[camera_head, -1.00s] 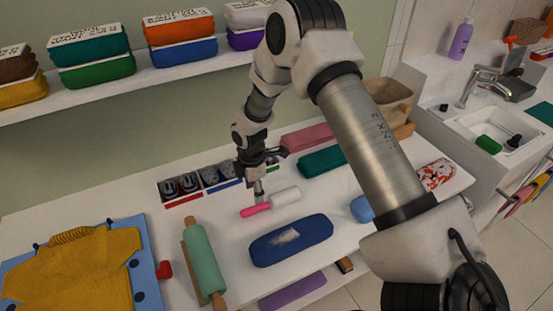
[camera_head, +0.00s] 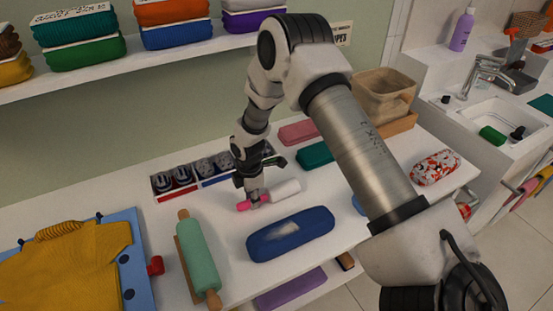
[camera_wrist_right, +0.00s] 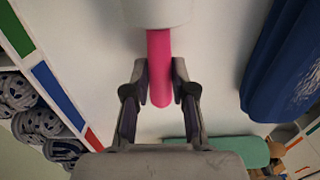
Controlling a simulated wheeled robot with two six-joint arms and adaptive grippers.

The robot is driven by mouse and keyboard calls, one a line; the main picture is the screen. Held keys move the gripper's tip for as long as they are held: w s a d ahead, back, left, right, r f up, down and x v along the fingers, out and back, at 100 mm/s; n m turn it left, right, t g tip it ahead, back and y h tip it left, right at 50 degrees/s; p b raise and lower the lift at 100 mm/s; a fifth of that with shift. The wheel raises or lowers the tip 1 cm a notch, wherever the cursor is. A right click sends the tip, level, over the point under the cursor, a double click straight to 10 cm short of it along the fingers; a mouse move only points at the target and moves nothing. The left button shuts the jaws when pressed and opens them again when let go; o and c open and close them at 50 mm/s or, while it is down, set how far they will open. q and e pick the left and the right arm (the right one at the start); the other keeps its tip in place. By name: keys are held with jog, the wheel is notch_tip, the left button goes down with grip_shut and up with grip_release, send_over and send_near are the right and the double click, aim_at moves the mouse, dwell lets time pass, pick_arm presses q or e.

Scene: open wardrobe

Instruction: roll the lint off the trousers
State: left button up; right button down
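The lint roller, with a white roll (camera_head: 286,188) and a pink handle (camera_head: 244,205), lies on the white worktop. My right gripper (camera_head: 254,199) is down at the handle. In the right wrist view its fingertips (camera_wrist_right: 160,82) sit close against both sides of the pink handle (camera_wrist_right: 159,55), with no clear gap. The folded blue trousers (camera_head: 312,226) lie just in front of the roller, with a pale lint patch on top; their edge also shows in the right wrist view (camera_wrist_right: 285,70). My left gripper is not in view.
A green rolling pin (camera_head: 197,255) lies left of the trousers, and a yellow garment (camera_head: 65,265) on a blue board further left. A divided box (camera_head: 178,180) stands behind the gripper. Pink (camera_head: 297,132) and teal (camera_head: 315,154) folded items lie behind the roller.

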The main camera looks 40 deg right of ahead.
jog(key=shift+r, duration=0.1)
dwell(0.5)
notch_tip(320, 180, up, 7)
jog(key=p, duration=0.5)
jog(key=shift+p, duration=0.3)
